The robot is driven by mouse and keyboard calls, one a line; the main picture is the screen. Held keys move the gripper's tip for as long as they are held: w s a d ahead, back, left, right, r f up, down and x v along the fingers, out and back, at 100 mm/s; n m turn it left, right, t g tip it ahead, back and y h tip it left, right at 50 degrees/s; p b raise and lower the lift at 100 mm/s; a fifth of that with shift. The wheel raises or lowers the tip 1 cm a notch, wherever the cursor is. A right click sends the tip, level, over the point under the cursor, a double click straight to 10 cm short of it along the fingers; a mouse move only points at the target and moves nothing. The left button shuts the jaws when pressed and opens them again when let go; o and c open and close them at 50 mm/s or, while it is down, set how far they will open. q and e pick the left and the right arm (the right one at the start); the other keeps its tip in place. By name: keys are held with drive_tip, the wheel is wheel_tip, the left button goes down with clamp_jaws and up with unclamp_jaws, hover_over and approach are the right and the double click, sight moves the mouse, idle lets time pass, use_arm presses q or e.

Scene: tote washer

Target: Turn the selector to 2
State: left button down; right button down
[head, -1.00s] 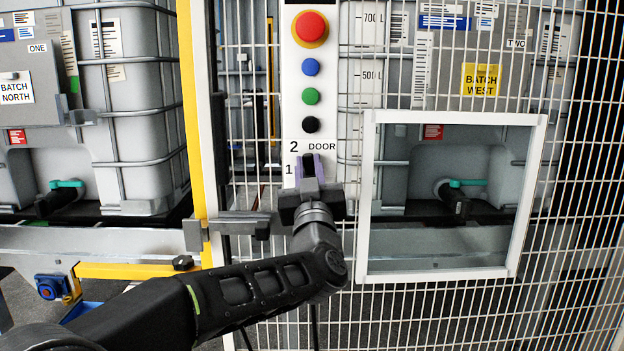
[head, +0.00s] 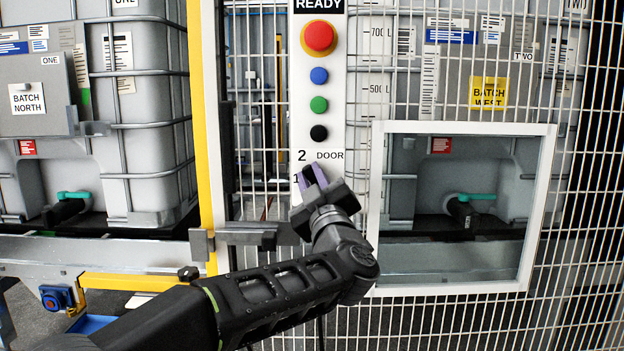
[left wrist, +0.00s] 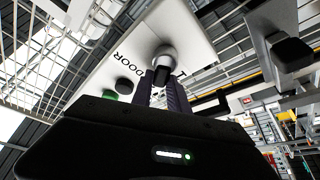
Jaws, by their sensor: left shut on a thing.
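The white control panel (head: 337,90) carries the DOOR selector beside the marks 2 and 1. In the head view my left gripper (head: 312,177) covers the selector, and its purple fingers lean up and to the left. In the left wrist view the selector (left wrist: 165,57) shows a round silver collar and a dark handle. My left gripper (left wrist: 160,85) is shut on that handle, a finger on each side. The mark 1 is partly hidden by the gripper, and the selector's exact pointing is hard to tell. My right gripper is not in view.
Above the selector are a black button (head: 318,133), a green button (head: 318,104), a blue button (head: 319,76) and a red mushroom button (head: 318,37). Wire mesh surrounds the panel. A white-framed window (head: 545,200) is at right, and a latch bar (head: 245,236) at lower left.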

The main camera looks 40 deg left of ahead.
use_arm(q)
drive_tip(key=c, duration=1.3)
unclamp_jaws()
drive_tip(key=v, duration=0.7)
drive_tip(key=shift+s+d+f, duration=0.15)
drive_tip(key=shift+s+d, duration=0.1)
